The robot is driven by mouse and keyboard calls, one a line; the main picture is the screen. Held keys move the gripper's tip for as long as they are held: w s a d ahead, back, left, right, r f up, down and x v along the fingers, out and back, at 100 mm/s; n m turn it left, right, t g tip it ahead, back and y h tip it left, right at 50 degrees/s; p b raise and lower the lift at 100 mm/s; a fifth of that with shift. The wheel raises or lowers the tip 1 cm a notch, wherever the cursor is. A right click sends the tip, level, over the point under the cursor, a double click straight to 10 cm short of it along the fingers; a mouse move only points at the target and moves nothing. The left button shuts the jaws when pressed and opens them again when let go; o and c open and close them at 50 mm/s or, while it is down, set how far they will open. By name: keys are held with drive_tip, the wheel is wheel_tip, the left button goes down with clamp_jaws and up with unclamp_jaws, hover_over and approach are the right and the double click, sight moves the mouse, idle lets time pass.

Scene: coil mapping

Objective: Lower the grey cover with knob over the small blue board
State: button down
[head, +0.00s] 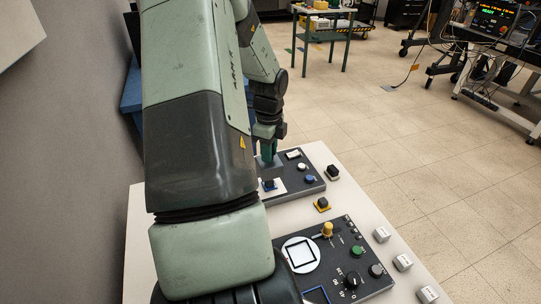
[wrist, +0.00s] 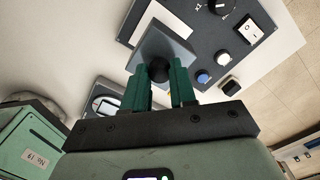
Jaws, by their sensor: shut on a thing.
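My gripper (wrist: 160,85) has its green fingers closed on the black knob (wrist: 158,70) of the grey cover (wrist: 165,43). In the head view my gripper (head: 268,150) is over the far dark panel, and the grey cover (head: 266,162) hangs below it, partly hidden. A small dark-blue piece (head: 269,185), which looks like the small blue board, sits on a white square plate (head: 277,190) on that panel, just nearer than the cover. In the wrist view the cover hides the board; an edge of the white plate (wrist: 180,27) shows past it.
The far panel (head: 315,187) carries a white button (head: 302,166), a blue button (head: 309,180) and a white switch (head: 293,154). A yellow-based black button (head: 322,205) and a near panel (head: 372,278) with knobs stand closer. Several white blocks line the table's right edge.

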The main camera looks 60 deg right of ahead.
sight(269, 166)
drive_tip(key=shift+f, duration=2.5)
drive_tip(key=shift+f, duration=0.5)
drive_tip(key=shift+c, duration=1.8)
unclamp_jaws()
drive_tip(key=shift+r, duration=0.1)
drive_tip(key=shift+r, duration=3.45)
